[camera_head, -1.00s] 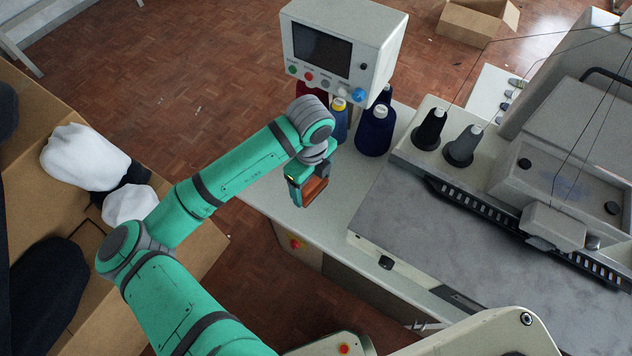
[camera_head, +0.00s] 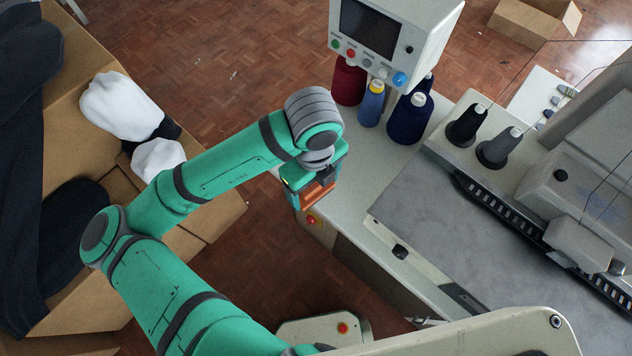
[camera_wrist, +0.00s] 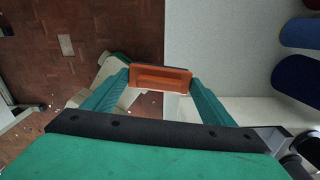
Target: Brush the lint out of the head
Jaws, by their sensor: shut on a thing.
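My gripper (camera_head: 312,186) is shut on an orange-brown block, which looks like the brush (camera_head: 319,195). It hangs over the near left edge of the pale worktop, in front of the thread cones. In the wrist view the brush (camera_wrist: 160,78) sits crosswise between the two green fingers; its bristles cannot be made out. The machine's head (camera_head: 582,243) is a pale block over the grey bed at the right, well apart from my gripper. Lint on it cannot be made out.
Two dark cones (camera_head: 499,147) stand on the machine. A cardboard box (camera_head: 60,142) with dark cloth and white bundles is at left. The grey bed (camera_head: 462,225) is mostly clear.

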